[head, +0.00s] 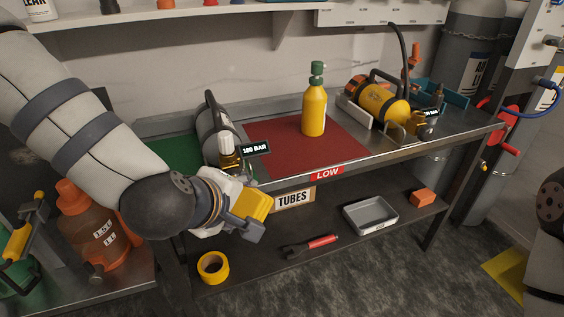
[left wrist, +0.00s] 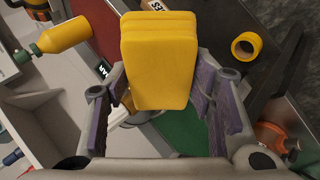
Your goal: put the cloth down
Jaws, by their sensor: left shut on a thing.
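The cloth is a folded yellow pad (head: 250,204), held in front of the bench's front edge at the left. It fills the upper middle of the left wrist view (left wrist: 160,62). My left gripper (head: 247,222) is shut on it, with the purple-lined fingers on either side in the left wrist view (left wrist: 160,95). The cloth hides part of what lies behind it. My right gripper is out of view; only a piece of my right arm shows at the right edge of the head view.
On the bench, a red mat (head: 275,155) marked LOW bears a yellow bottle (head: 314,110). A grey cylinder (head: 209,125) stands left, a yellow cylinder (head: 382,103) right. The lower shelf holds a grey tray (head: 370,216), red-handled wrench (head: 310,246), orange block (head: 423,197) and tape roll (head: 213,267).

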